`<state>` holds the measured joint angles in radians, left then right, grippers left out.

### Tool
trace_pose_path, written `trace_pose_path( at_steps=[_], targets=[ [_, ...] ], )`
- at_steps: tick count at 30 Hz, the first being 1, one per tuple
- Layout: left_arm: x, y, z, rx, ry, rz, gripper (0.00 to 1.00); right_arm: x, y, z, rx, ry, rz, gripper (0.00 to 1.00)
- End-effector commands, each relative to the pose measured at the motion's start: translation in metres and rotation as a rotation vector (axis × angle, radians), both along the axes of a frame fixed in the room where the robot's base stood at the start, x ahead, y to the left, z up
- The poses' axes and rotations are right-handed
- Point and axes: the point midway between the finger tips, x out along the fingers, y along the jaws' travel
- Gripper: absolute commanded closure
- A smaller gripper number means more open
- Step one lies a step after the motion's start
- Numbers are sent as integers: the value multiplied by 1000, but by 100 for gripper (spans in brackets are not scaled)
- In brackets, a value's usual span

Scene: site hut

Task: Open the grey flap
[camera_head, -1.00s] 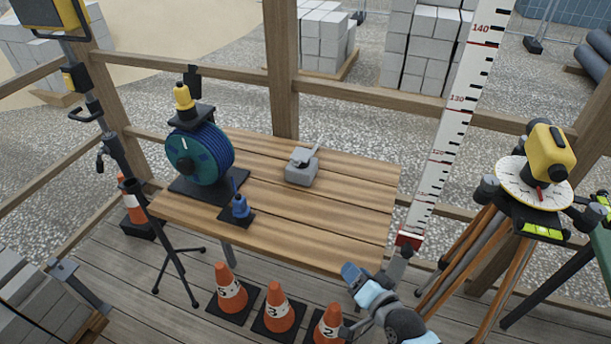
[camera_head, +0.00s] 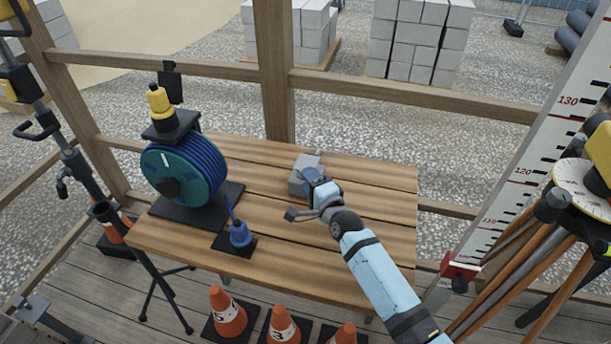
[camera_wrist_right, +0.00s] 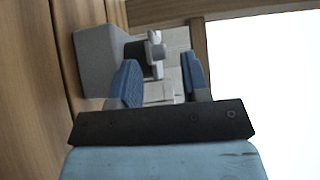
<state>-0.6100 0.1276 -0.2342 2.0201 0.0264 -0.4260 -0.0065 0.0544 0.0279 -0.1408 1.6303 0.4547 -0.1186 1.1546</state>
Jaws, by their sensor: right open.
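A small grey box (camera_head: 300,179) stands on the wooden table, and my right gripper partly hides it in the head view. In the right wrist view the box (camera_wrist_right: 96,58) is at the left, with a light grey handle-like part (camera_wrist_right: 157,53) sticking out from its side. I cannot tell which part is the flap. My right gripper (camera_head: 312,178) is at the box in the head view. In the wrist view its two blue fingers (camera_wrist_right: 160,82) are apart, and the handle-like part shows in the gap, beyond the fingertips. Contact is not visible. My left gripper is out of view.
A blue cable reel (camera_head: 186,168) and a small blue bottle-like object (camera_head: 239,233) stand left on the table (camera_head: 370,228). A measuring staff (camera_head: 523,170) and tripod instrument are at the right. Orange cones (camera_head: 228,312) stand in front.

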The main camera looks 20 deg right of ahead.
Motion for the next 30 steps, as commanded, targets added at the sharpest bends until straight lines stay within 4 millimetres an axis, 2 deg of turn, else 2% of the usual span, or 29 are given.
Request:
trace_pose_path(
  at_steps=[1,6,15,16,21,30],
  targets=[
    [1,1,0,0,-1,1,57,7,2,0,0,-1,0,57],
    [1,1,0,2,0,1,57,20,4,0,0,0,0,57],
    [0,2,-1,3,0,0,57,22,4,0,0,1,0,57],
    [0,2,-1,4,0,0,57,22,4,0,0,1,0,60],
    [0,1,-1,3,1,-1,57,22,4,0,-1,1,0,99],
    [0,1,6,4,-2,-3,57,26,4,5,8,11,-1,100]
  ],
)
